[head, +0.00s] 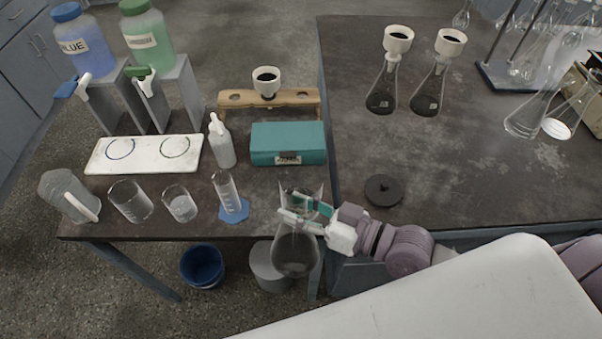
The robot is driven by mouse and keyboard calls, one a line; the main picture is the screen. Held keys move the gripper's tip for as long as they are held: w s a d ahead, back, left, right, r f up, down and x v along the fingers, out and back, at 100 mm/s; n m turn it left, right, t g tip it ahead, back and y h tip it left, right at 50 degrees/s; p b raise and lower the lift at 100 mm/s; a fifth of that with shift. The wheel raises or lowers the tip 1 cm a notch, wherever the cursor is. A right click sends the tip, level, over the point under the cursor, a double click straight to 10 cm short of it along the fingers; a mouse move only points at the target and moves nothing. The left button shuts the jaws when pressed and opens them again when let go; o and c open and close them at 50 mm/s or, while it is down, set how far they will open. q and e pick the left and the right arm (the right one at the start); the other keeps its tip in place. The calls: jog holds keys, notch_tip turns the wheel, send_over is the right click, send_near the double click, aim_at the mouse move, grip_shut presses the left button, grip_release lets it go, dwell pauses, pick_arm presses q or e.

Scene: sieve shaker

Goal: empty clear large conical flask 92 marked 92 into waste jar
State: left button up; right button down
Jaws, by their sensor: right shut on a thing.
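My right gripper (286,206) is shut on the neck of a clear large conical flask (296,256). The flask hangs upright in front of the table's front edge, and its body looks clear. I cannot read a number on it or tell whether liquid is inside. A grey round container (262,272) stands low behind and left of the flask, partly hidden by it. I cannot tell whether this is the waste jar. My left gripper is not in view.
A blue bucket (202,264) stands on the floor. Beakers (130,202), a measuring cylinder (227,196) and a teal box (288,143) line the left table. A black lid (383,190) lies on the right table. Two funnel-topped flasks (381,92) (429,92) stand farther back.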

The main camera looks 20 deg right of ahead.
aim_at(299, 190)
jog(key=shift+w+d+m+g+p, duration=0.3)
jog(key=shift+w+m, duration=0.3)
jog(key=shift+m, duration=0.2)
jog(key=shift+w+d+r+m+g+p, duration=0.2)
jog(key=shift+w+r+m+p, duration=0.15)
jog(key=shift+p, duration=0.2)
jog(key=shift+w+d+r+m+g+p, duration=0.1)
jog(key=shift+w+r+m+g+p, duration=0.2)
jog(key=shift+p, duration=0.2)
jog(key=shift+w+r+m+g+p, duration=0.15)
jog(key=shift+r+m+g+p, duration=0.25)
jog(key=shift+m+p, duration=0.55)
jog(key=shift+f+p, duration=0.1)
jog(key=shift+p, duration=0.25)
jog(key=shift+f, duration=0.1)
jog(key=shift+m+g+p, duration=0.4)
jog(key=shift+p, duration=0.15)
jog(key=shift+f+m+g+p, duration=0.25)
jog(key=shift+m+g+p, duration=0.15)
jog(key=shift+m, duration=0.1)
